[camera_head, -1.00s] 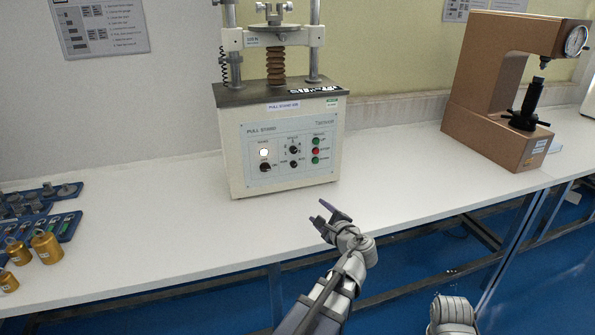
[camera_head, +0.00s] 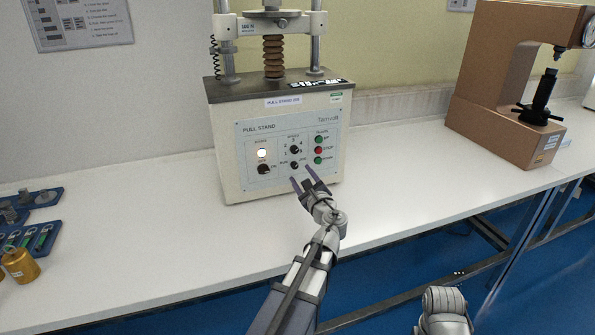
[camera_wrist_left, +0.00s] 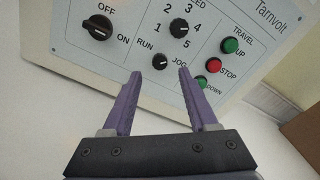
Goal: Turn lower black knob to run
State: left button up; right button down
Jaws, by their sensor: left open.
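The lower black knob (camera_head: 294,165) sits on the front panel of the pull stand (camera_head: 229,165), below the speed knob (camera_head: 295,149). Contact cannot be told. My right gripper is not in view.
The power switch (camera_head: 264,169) is left of the knob. Green and red buttons (camera_head: 318,150) are close on the right. A brown hardness tester (camera_head: 490,110) stands farther right. Brass weights (camera_head: 20,266) sit at the left. The white bench (camera_head: 150,235) is clear before the stand.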

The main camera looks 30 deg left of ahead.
aim_at(295, 167)
pick_arm(q)
jog(key=shift+x, duration=1.95)
grip_shut()
